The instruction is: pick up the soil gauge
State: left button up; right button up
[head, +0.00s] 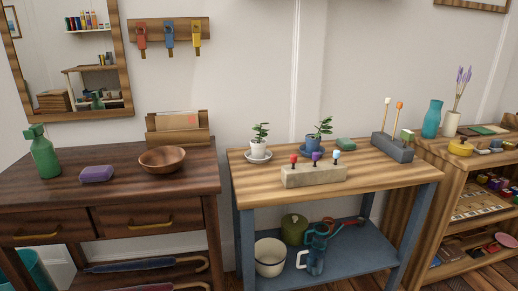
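No item is clearly readable as the soil gauge at this size. On the light wooden bench (375,171), a grey caddy (392,149) holds two upright sticks, one with a white top (387,102) and one with an orange top (399,105). A small green, square-headed item (407,135) also stands in it at the right end; it may be the gauge, but I cannot tell. Nearby, a pale block (314,175) holds three upright pieces with red, purple and blue tops. Neither of my grippers is in view.
A dark desk (125,189) with a wooden bowl (163,158) is left; a shelf unit (425,153) is right.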

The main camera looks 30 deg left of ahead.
aim_at(407, 135)
jog(key=i+l+u, duration=0.1)
jog(key=l, duration=0.45)
jog(key=i+l+u, duration=0.15)
jog(key=l, duration=0.45)
jog(key=i+l+u, duration=0.1)
jog(key=l, duration=0.45)
jog(key=i+l+u, duration=0.1)
jog(key=l, duration=0.5)
